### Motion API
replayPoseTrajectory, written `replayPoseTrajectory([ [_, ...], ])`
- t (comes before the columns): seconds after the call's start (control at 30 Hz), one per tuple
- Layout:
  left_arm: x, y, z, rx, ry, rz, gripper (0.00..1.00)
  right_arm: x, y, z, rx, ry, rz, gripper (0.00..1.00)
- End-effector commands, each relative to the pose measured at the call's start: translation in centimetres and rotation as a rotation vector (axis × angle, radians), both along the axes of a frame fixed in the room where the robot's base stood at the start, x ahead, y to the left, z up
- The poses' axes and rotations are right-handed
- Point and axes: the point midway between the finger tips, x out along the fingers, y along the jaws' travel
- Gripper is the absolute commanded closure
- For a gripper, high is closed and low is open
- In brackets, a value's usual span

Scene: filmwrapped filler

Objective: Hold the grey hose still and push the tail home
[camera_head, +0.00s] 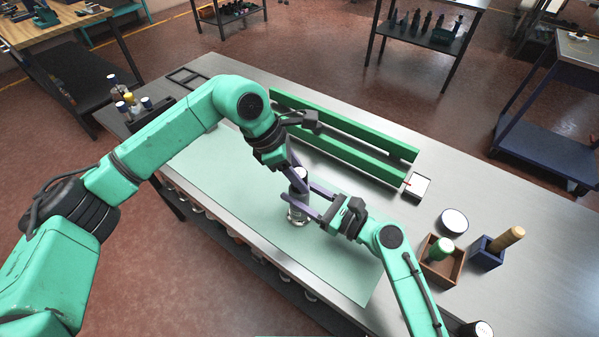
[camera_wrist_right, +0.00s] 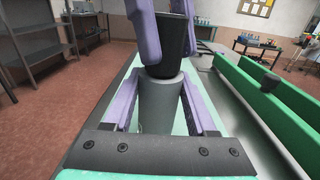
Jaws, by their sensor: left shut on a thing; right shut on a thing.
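The grey hose (camera_wrist_right: 160,108) stands upright between the purple fingers of my right gripper (camera_wrist_right: 161,85), which is shut on it. In the head view the hose (camera_head: 297,211) stands on the pale green mat (camera_head: 225,175). The black tail (camera_wrist_right: 172,45) sits at the top of the hose, leaning slightly, and seems to touch it; how deep it goes in cannot be told. My left gripper (camera_wrist_right: 170,30) is shut on the tail from above. In the head view the left gripper (camera_head: 298,171) partly hides the tail, and my right gripper (camera_head: 300,198) reaches in from the right.
A long green rail fixture (camera_head: 345,152) lies behind the mat. A small white box (camera_head: 417,185), a round white-topped item (camera_head: 454,222), a wooden box (camera_head: 442,266) and a blue box (camera_head: 486,255) stand to the right. Bottles (camera_head: 122,100) stand at the left end.

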Motion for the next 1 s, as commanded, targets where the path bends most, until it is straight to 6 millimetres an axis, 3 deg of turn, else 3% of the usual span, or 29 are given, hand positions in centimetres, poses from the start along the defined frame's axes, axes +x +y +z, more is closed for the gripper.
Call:
replayPoseTrajectory([
  [0.07, 0.0, 0.1, -0.4, 0.005, 0.004, 0.001, 1.0, 0.0, 0.0, -0.1, 0.001, 0.001, 0.001, 1.0],
  [0.1, 0.0, 0.1, -0.4, 0.005, 0.004, 0.001, 0.49, 0.0, 0.0, 0.0, 0.001, 0.001, 0.001, 1.0],
  [0.17, 0.0, 0.1, -0.4, 0.004, 0.003, 0.001, 0.26, 0.0, 0.0, 0.0, 0.001, 0.001, 0.001, 1.0],
  [0.2, 0.0, 0.1, -0.4, 0.004, 0.003, 0.001, 0.22, 0.0, 0.0, 0.0, 0.001, 0.001, 0.001, 1.0],
  [0.57, 0.0, 0.3, 0.4, 0.001, 0.0, 0.001, 0.22, 0.0, 0.0, 0.0, 0.001, 0.001, 0.001, 1.0],
  [1.0, -0.3, 4.6, 9.7, 0.003, -0.001, 0.003, 0.22, 0.0, 0.0, -0.1, 0.001, 0.001, 0.0, 1.0],
])
